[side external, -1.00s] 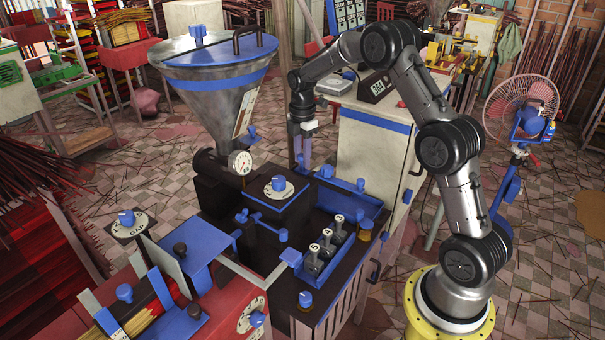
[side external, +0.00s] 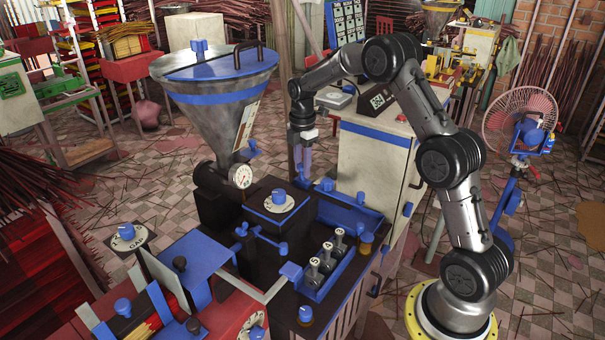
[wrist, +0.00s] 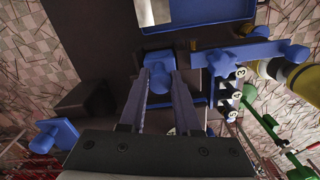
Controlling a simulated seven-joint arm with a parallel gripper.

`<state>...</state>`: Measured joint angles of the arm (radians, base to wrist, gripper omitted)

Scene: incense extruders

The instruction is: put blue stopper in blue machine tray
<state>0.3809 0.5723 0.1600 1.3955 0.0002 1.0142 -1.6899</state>
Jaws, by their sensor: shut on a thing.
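My gripper (wrist: 160,76) is shut on a blue stopper (wrist: 159,66), which shows between the fingertips in the wrist view. In the side view my gripper (side external: 303,172) points down at the far end of the dark machine, behind the blue tray. The long blue machine tray (side external: 345,214) lies on the machine top, to the right of and nearer than my gripper.
A metal hopper (side external: 215,110) rises to the left of my gripper. A pale cabinet (side external: 370,165) stands close on the right. A red machine (side external: 215,320) is at the front left.

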